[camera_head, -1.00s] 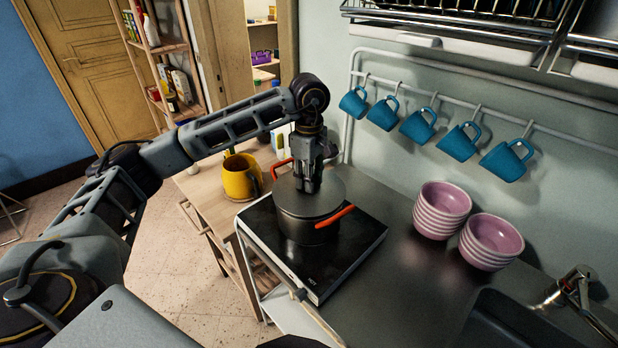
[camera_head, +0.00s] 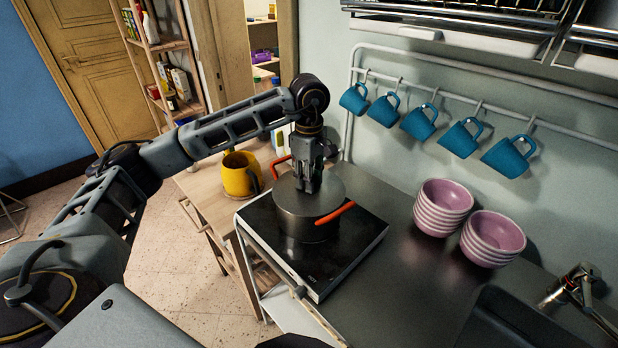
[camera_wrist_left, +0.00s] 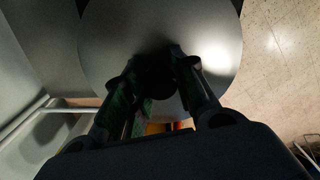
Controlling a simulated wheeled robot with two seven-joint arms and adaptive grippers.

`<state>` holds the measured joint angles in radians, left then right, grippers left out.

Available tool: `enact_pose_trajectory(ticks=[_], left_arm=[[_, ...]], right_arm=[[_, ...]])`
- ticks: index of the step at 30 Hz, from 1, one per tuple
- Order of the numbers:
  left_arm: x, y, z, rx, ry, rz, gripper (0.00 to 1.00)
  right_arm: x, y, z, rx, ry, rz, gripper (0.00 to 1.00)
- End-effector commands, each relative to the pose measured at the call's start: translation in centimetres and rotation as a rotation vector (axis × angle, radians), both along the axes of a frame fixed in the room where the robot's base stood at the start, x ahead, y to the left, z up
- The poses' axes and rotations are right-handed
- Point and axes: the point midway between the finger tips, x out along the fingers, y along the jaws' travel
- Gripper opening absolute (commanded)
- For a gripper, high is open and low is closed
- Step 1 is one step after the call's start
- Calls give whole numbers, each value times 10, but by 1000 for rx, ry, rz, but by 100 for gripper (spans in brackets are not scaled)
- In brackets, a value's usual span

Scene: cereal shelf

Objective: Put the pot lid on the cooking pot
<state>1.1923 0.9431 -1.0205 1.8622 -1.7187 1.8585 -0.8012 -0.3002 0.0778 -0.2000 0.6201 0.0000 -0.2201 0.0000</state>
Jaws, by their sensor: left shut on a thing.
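The grey cooking pot (camera_head: 293,226) with orange-red handles stands on the black cooktop. The round grey pot lid (camera_head: 329,188) lies over the pot's mouth and looks about level; I cannot tell whether its rim is fully seated. My left gripper (camera_head: 308,190) points straight down over the lid's middle and is shut on the lid's knob, which its fingers hide. In the left wrist view the lid (camera_wrist_left: 215,50) fills the upper middle, with the fingers (camera_wrist_left: 160,75) meeting at its dark centre. My right gripper is in neither view.
The black cooktop (camera_head: 318,272) sits on the dark counter (camera_head: 385,300). A yellow mug (camera_head: 238,176) stands on the wooden table to the left. Two stacks of pink bowls (camera_head: 440,210) stand to the right. Several blue mugs (camera_head: 418,122) hang from the wall rail.

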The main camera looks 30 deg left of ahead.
Motion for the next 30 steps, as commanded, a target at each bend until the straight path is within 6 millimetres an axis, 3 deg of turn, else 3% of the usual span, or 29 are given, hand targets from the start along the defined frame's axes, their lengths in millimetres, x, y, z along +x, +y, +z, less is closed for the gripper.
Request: enact_pose_trajectory(ticks=[1, 2, 7, 20, 30], left_arm=[[0, 0, -1, 0, -1, 0, 0], [0, 0, 0, 0, -1, 0, 31], [0, 0, 0, 0, -1, 0, 52], [0, 0, 2, 0, 0, 0, 52], [1, -1, 33, -1, -3, -1, 52]], right_arm=[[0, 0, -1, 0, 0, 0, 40], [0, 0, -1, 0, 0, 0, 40], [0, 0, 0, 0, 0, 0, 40], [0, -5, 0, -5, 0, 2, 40], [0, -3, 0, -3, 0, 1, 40]])
